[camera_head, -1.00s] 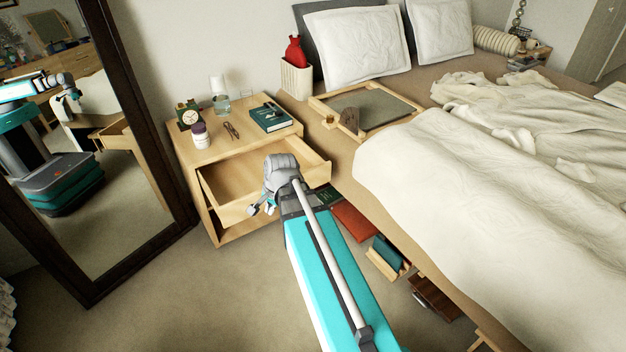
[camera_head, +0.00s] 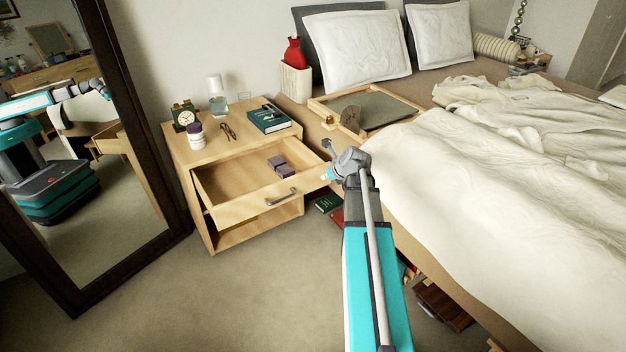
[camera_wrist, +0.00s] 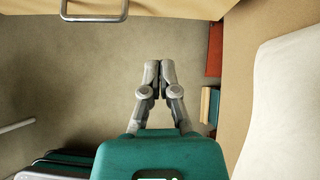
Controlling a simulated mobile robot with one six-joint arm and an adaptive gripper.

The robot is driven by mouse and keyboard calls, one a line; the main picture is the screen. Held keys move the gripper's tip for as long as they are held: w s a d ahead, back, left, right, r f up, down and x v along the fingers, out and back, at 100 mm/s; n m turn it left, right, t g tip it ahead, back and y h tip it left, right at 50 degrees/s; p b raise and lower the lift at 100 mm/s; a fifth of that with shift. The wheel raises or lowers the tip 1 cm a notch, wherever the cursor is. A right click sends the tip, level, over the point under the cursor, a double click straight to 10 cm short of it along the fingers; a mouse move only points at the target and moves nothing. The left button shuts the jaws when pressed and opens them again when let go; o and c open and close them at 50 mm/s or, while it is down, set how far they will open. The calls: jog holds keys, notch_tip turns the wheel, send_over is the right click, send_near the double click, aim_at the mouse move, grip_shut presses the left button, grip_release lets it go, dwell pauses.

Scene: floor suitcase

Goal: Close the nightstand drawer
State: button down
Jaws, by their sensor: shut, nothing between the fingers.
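The wooden nightstand (camera_head: 226,239) stands between the mirror and the bed. Its top drawer (camera_head: 240,212) is pulled open, with small dark purple boxes (camera_head: 281,166) inside. The drawer's metal handle (camera_head: 282,197) is on the front panel; it also shows at the top left of the wrist view (camera_wrist: 94,12). My gripper (camera_head: 327,175) is by the right end of the drawer front; the head view does not show whether they touch. In the wrist view my gripper's fingers (camera_wrist: 156,78) are together and empty, over the floor, below and right of the handle.
The nightstand top holds a clock (camera_head: 185,116), a jar (camera_head: 196,136), glasses (camera_head: 228,131) and a book (camera_head: 268,120). The bed (camera_head: 470,200) is close on the right, with books (camera_wrist: 215,48) underneath. A mirror (camera_head: 150,160) stands left. Floor in front is clear.

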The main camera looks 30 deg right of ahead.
jog(key=shift+d+m, duration=0.6)
jog(key=shift+d, duration=0.25)
jog(key=shift+f, duration=0.15)
jog(key=b, duration=0.7)
send_near(309, 176)
jog(key=x, duration=0.6)
jog(key=shift+s+f, duration=0.25)
jog(key=shift+f, duration=0.05)
jog(key=shift+w, duration=0.5)
